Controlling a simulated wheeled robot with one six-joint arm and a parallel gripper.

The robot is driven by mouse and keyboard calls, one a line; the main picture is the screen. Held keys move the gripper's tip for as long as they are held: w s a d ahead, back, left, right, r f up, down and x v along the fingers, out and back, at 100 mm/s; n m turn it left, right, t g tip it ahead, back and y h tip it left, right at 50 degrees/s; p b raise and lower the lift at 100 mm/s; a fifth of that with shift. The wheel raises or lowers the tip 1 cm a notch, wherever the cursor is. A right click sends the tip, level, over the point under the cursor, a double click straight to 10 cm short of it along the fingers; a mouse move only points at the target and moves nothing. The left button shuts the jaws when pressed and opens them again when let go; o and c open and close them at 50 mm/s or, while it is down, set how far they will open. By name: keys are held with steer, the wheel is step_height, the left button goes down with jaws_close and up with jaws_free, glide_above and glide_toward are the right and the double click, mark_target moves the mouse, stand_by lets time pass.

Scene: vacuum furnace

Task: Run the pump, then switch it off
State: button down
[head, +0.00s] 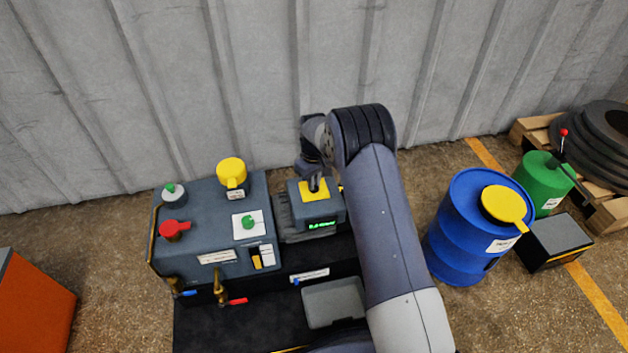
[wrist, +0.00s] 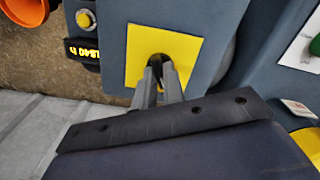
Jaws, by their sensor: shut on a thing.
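A small dark grey unit (head: 331,207) with a yellow plate (head: 322,194) on top and a lit green display (head: 322,225) on its front stands right of the larger grey control cabinet. My gripper (head: 315,185) reaches down to the yellow plate from above. In the wrist view my gripper (wrist: 160,72) is shut on a small dark knob (wrist: 157,60) at the middle of the yellow plate (wrist: 188,50). The fingers hide most of the knob, and I cannot tell its position.
The cabinet (head: 195,215) carries a yellow knob (head: 231,172), a red handle (head: 174,229), a green knob (head: 249,222) and a rocker switch (head: 263,256). Brass valves (head: 219,288) project in front. A blue drum (head: 462,240) stands right of my arm. A corrugated wall (head: 260,80) is behind.

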steer(key=shift+n, duration=0.3)
steer(key=c, duration=1.5)
jaws_free()
step_height(320, 180, up, 11)
steer(key=p, duration=0.2)
steer(key=shift+f, duration=0.1)
step_height(320, 180, down, 11)
steer(key=shift+r+b, duration=0.1)
steer(key=shift+b, duration=0.85)
